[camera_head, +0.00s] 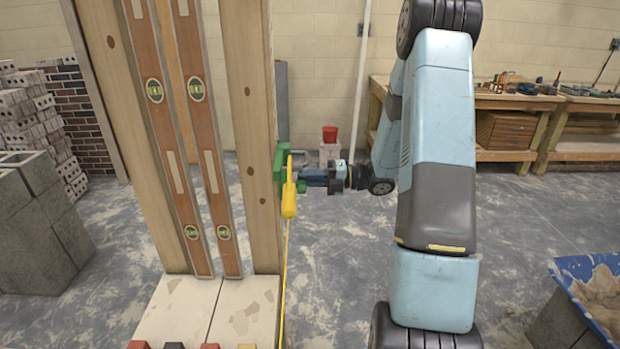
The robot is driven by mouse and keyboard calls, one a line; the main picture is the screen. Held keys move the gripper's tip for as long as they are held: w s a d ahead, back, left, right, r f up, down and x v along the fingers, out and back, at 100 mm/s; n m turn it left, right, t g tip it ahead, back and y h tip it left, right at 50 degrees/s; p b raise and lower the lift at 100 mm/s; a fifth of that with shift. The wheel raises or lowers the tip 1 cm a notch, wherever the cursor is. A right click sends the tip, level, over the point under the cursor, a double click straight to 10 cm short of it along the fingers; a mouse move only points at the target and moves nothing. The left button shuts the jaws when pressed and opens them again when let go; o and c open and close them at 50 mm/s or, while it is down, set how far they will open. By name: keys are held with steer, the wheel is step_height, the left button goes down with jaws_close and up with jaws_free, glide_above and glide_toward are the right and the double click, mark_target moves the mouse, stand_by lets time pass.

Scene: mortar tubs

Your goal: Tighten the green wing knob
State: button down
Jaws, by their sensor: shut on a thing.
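The green wing knob (279,163) shows at the right side of a wooden post, near the middle of the picture. My gripper (304,178) reaches it from the right, held level, and is shut on it. A yellow line holder (289,200) with a taut yellow line hangs in front of the knob and hides part of it and of my fingertips. How far the knob is turned cannot be told.
Two long spirit levels (208,150) lean beside the wooden post (250,130) on pale slabs (180,310). Grey blocks (35,230) stand at the left. A blue mortar tub (570,268) is at the lower right. A workbench (540,105) stands behind.

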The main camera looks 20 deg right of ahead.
steer(key=shift+s+a+m, duration=0.2)
steer(key=shift+a+m, duration=0.1)
steer(key=shift+m, duration=0.4)
steer(key=c, duration=1.3)
jaws_free()
steer(key=shift+s, duration=0.15)
steer(key=shift+o, duration=1.3)
steer(key=shift+s+r, duration=0.2)
steer(key=shift+s, duration=0.05)
steer(key=v, duration=1.4)
steer(key=shift+w+f, duration=0.2)
steer(key=shift+w, duration=0.15)
